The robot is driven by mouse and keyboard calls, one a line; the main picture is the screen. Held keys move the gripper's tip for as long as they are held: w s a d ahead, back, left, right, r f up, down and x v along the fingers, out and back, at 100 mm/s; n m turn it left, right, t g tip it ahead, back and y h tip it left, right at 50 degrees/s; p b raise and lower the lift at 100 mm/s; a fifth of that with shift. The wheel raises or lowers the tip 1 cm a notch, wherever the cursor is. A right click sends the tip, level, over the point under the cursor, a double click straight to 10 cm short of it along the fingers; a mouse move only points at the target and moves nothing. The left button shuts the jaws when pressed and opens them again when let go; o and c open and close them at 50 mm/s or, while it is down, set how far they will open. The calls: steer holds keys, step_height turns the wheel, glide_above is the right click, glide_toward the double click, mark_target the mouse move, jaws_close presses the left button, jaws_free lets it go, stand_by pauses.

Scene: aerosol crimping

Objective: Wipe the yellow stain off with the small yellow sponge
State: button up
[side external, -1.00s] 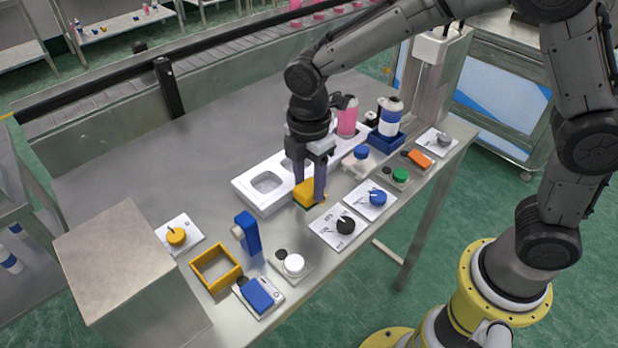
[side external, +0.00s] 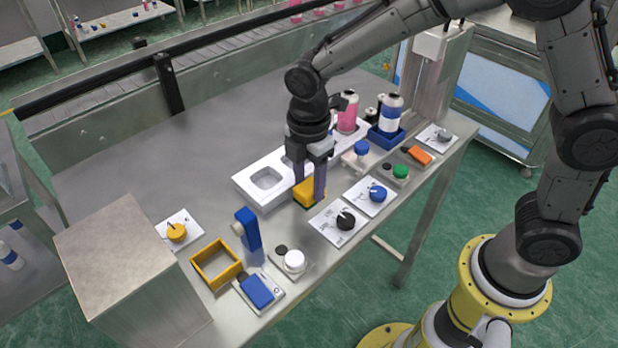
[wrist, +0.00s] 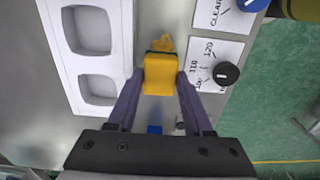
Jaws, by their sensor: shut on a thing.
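My gripper (side external: 309,187) is shut on the small yellow sponge (side external: 306,195), which has a dark green underside. The sponge also shows between the fingertips in the wrist view (wrist: 160,74). It is low over the steel table or on it; I cannot tell whether it presses on the surface. A yellow-orange stain (wrist: 166,44) shows on the table just beyond the sponge's far edge in the wrist view. Part of the stain may be hidden under the sponge. In the side view the stain is hidden behind the gripper and sponge.
A white tray with recesses (side external: 262,198) stands close on the left of the sponge. A black knob on a white plate (side external: 346,217) is close on the right. A blue upright block (side external: 248,231), a yellow open frame (side external: 207,285) and a white button (side external: 294,261) stand nearer the front.

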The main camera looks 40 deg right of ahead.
steer(key=shift+f, duration=0.45)
steer(key=shift+d+r, duration=0.1)
steer(key=shift+d, duration=2.95)
steer(key=shift+a, duration=0.15)
